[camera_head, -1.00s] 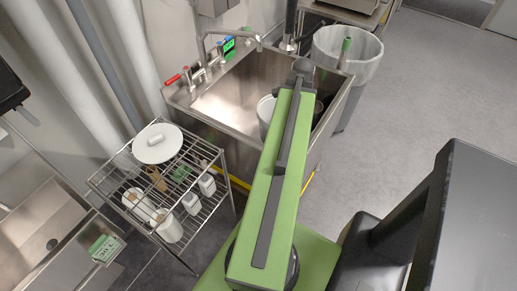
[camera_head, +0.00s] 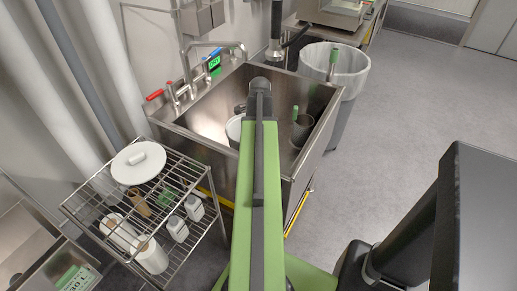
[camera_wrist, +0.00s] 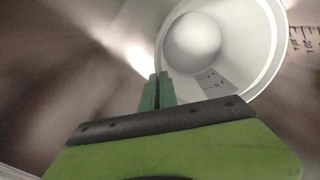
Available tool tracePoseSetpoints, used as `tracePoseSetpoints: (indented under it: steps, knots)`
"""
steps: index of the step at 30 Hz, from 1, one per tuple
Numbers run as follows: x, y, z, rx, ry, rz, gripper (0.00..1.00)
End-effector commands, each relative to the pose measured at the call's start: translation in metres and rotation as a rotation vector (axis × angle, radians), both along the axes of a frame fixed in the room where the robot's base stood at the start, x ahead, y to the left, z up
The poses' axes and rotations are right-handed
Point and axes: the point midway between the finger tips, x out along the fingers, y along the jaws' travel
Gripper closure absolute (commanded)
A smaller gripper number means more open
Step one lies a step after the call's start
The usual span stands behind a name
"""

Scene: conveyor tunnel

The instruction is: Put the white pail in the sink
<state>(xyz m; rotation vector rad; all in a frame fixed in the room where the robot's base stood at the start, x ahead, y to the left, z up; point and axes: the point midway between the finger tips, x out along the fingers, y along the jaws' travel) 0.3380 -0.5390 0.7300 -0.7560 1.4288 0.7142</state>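The white pail (camera_head: 234,131) shows in the head view as a pale rim at the left of my arm, within the outline of the metal sink (camera_head: 208,148). My arm hides the rest of it. In the wrist view the pail (camera_wrist: 240,75) is seen from above, with its round white inside and dark scale marks. The green fingers of my gripper (camera_wrist: 157,92) are close together at its left rim, with the wall apparently between them. In the head view my arm hides the gripper. I cannot tell whether the pail touches the sink's bottom.
A dark cup (camera_head: 303,130) stands at the sink's right side. A faucet (camera_head: 214,46) rises behind the basin. A wire rack (camera_head: 190,236) with a white lid (camera_head: 138,163) and containers stands left. A lined bin (camera_head: 347,78) stands behind right. Grey floor is clear at right.

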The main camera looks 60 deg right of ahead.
Motion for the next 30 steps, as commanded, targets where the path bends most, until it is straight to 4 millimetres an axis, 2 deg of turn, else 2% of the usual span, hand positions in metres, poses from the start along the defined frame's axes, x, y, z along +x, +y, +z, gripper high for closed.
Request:
tracePoseSetpoints:
  steps: [3,9,17,21,22,26,30]
  knots:
    - [0.000,0.000,-0.007,0.000,0.000,0.000,1.00]
    - [0.000,0.000,-0.042,-0.001,-0.001,0.000,1.00]
    - [0.000,0.001,-0.039,-0.001,-0.001,0.001,1.00]
    - [0.000,0.001,-0.044,-0.001,-0.001,0.001,1.00]
    - [0.000,0.001,-0.042,0.000,0.000,0.001,0.93]
    - [0.000,0.001,-0.042,0.000,0.000,0.001,0.76]
    - [0.000,0.001,-0.042,0.000,0.000,0.002,0.75]
